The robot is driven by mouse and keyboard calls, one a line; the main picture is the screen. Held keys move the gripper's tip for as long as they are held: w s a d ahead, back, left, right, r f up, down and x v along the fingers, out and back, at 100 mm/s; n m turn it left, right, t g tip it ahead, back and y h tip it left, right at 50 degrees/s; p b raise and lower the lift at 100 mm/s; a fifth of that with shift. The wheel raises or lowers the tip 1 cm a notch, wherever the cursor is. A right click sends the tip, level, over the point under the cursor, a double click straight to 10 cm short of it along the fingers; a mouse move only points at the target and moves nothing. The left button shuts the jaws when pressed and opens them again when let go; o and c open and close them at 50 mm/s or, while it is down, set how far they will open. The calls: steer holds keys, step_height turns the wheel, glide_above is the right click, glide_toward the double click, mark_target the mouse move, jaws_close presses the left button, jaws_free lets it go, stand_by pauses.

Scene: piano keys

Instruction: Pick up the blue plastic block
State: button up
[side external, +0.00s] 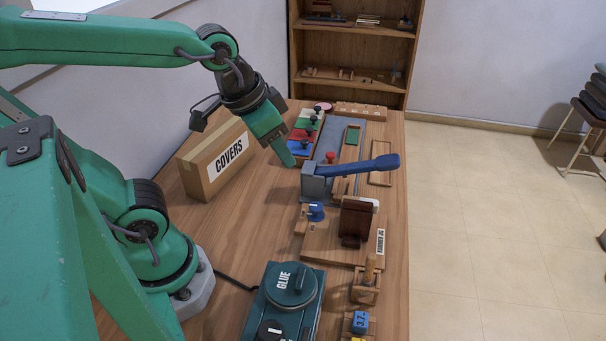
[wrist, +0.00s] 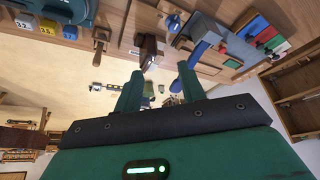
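A small blue block (side external: 361,322) with a white number sits at the near end of the table in the side view. A blue block (wrist: 24,20) also shows at the upper left of the wrist view, beside a grey and a yellow numbered block. My gripper (side external: 285,160) hangs above the far part of the table, well away from that block. In the wrist view my gripper (wrist: 158,70) has its two green fingers apart, with nothing held between them.
A cardboard COVERS box (side external: 215,158) stands left of my gripper. A blue-handled lever press (side external: 345,170), a brown upright block (side external: 356,220) and a GLUE machine (side external: 287,300) crowd the table's right side. Red, green and blue knobbed panels (side external: 301,145) lie behind.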

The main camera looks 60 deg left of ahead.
steer(key=w+d+f+m+g, duration=0.1)
steer(key=w+d+f+m, duration=0.15)
steer(key=d, duration=0.35)
steer(key=w+d+f+m+g, duration=0.1)
steer(key=d+f+m+g, duration=0.15)
steer(key=d, duration=0.35)
steer(key=m+g, duration=0.1)
steer(key=m, duration=0.2)
glide_above(361, 319)
steer(key=shift+y, duration=0.3)
step_height(361, 319, down, 9)
steer(key=shift+d+r, duration=0.1)
steer(key=shift+r, duration=0.05)
steer(key=shift+f, duration=1.3)
steer(key=shift+f, duration=2.55)
steer(key=c, duration=0.7)
